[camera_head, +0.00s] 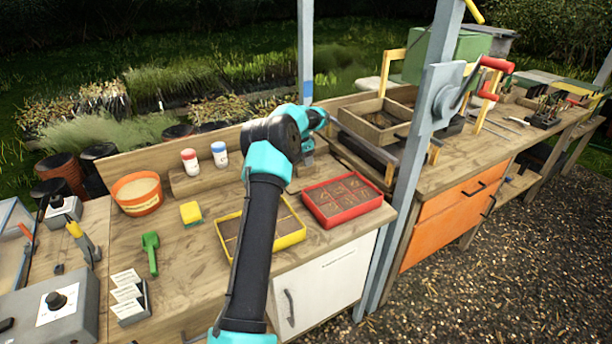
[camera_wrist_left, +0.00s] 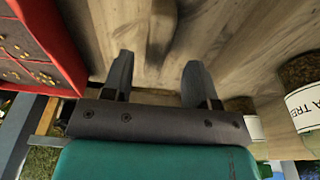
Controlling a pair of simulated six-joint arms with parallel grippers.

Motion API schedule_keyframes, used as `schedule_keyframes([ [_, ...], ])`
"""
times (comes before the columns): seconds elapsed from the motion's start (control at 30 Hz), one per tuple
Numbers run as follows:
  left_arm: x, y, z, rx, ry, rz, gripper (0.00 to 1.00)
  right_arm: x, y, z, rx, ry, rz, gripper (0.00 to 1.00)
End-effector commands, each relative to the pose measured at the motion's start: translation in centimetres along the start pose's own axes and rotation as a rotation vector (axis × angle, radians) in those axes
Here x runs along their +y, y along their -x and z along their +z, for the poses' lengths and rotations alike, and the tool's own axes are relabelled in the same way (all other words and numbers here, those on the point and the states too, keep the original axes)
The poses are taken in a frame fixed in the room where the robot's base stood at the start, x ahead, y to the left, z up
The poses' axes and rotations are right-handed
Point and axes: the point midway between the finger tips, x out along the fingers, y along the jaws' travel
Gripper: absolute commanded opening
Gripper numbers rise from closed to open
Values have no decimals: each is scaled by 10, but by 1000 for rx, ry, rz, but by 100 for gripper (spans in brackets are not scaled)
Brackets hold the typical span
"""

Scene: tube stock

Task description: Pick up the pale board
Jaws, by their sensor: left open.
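My left gripper (camera_head: 308,156) is over the back of the near bench, behind the red tray (camera_head: 342,199). In the left wrist view its two fingers (camera_wrist_left: 158,72) stand apart with nothing held between them. A pale wooden piece with a rounded raised part (camera_wrist_left: 163,22) lies just beyond the fingertips; I take it for the pale board, but its outline blends with the bench wood. In the head view my gripper and arm mostly hide that spot. My right gripper is not in view.
The red tray also shows in the left wrist view (camera_wrist_left: 42,40), with a labelled jar (camera_wrist_left: 303,95) opposite. A yellow-rimmed tray (camera_head: 288,229) is partly behind my arm. Red-capped (camera_head: 190,162) and blue-capped (camera_head: 220,154) bottles stand left. A grey post (camera_head: 407,190) rises to the right.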

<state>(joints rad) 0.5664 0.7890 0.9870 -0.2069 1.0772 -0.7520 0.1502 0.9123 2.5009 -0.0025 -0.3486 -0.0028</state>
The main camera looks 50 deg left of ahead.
Motion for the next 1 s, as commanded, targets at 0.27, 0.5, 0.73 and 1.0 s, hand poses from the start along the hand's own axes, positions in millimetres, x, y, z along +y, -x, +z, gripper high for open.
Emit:
schedule_keyframes([
  [0.27,5,-35,1,-3,0,2,53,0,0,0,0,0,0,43],
  [0.5,4,-50,1,0,0,0,53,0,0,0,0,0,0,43],
  [0.73,5,-50,0,0,0,1,53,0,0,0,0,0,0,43],
  [1.0,5,-50,0,0,0,1,53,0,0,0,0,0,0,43],
])
